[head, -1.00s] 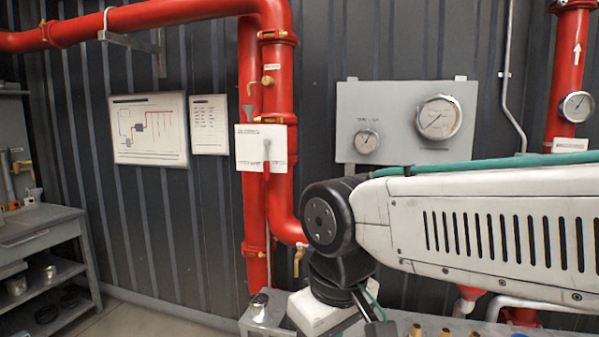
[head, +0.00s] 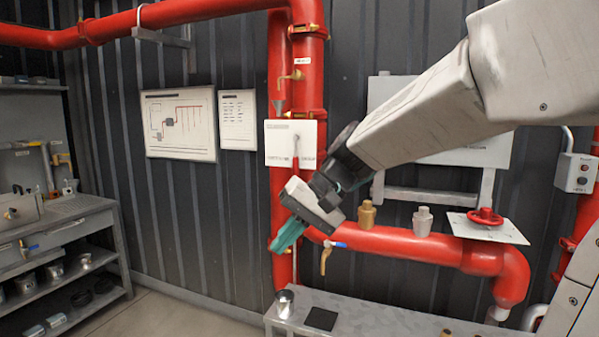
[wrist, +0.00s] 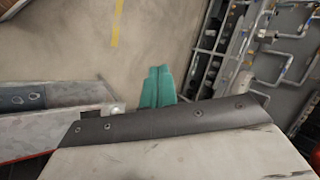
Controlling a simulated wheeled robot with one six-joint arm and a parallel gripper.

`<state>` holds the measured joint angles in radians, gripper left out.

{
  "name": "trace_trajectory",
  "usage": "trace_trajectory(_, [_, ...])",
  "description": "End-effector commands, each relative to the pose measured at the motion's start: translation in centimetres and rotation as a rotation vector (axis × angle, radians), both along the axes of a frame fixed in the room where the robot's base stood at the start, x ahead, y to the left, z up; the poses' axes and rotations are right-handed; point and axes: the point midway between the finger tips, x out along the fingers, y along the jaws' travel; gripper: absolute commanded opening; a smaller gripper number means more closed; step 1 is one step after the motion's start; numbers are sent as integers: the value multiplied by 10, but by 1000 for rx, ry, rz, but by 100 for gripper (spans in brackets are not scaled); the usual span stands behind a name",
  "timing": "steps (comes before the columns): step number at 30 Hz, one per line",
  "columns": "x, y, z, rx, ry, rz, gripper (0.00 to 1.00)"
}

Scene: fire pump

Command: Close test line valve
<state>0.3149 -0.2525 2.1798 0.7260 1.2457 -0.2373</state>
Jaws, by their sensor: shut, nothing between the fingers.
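My gripper (head: 288,236), with teal fingers, hangs in the air in front of the red vertical pipes, pointing down and left. In the wrist view its two fingers (wrist: 158,86) lie together with nothing between them. A small brass valve (head: 290,76) sits on the upper vertical pipe above a grey funnel (head: 279,105). A brass tap with a blue handle (head: 335,244) hangs under the horizontal pipe, just right of the gripper. A red handwheel (head: 485,216) sits at right on a white plate. I cannot read which label marks the test line valve.
A white labelled box (head: 279,143) is on the pipes, left of my arm. A grey bench (head: 352,318) below bears a metal cup (head: 284,303) and a black pad (head: 321,319). A shelf unit (head: 62,212) stands at left. Floor between is clear.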

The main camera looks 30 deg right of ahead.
Motion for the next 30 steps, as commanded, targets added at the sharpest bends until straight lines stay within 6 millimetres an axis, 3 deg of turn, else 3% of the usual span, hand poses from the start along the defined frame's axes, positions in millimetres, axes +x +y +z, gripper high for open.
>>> trace_trajectory(1, [34,-18,5,81,-21,-58,0])
trace_trajectory(5, [112,-71,22,281,-125,-204,0])
trace_trajectory(6, [135,-93,26,337,-164,-251,0])
trace_trajectory(9, [184,-155,31,466,-268,-372,0])
trace_trajectory(12, [218,-220,32,567,-373,-488,0])
trace_trajectory(15, [238,-276,29,635,-462,-580,0])
trace_trajectory(19, [249,-324,26,686,-540,-658,0])
trace_trajectory(23, [252,-342,25,705,-572,-688,0])
trace_trajectory(30, [253,-343,25,707,-574,-690,0])
